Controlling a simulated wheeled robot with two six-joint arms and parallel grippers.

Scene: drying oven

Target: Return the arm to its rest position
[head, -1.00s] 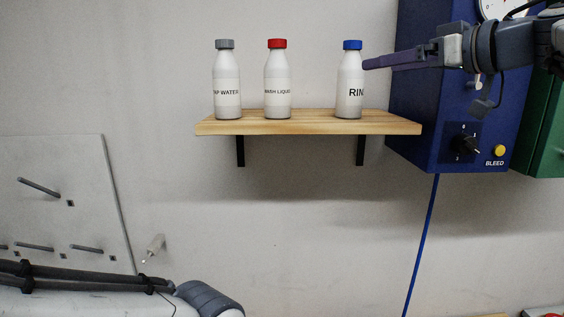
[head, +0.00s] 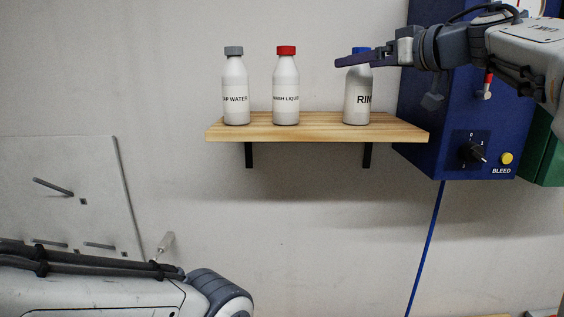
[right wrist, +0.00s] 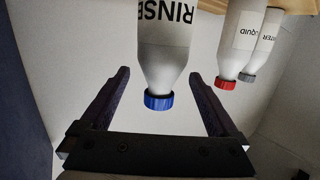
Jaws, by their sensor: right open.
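My right gripper (head: 342,63) is open at the upper right of the head view, at the height of the blue-capped bottle's neck. That white bottle (head: 357,105), labelled "RIN…", stands upright on the shelf, its neck partly hidden by a finger. In the right wrist view, which is upside down, the two fingers are spread wide with the bottle's blue cap (right wrist: 158,102) appearing between them. Neither finger visibly grips it; how deep the bottle sits between them I cannot tell. My left arm shows at the lower left, its gripper out of frame.
The wooden shelf (head: 310,133) also holds a grey-capped bottle (head: 236,95) and a red-capped bottle (head: 286,95). A blue cabinet (head: 425,130) with a knob and yellow button stands at right, behind my right arm. A pegboard (head: 75,205) is at left.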

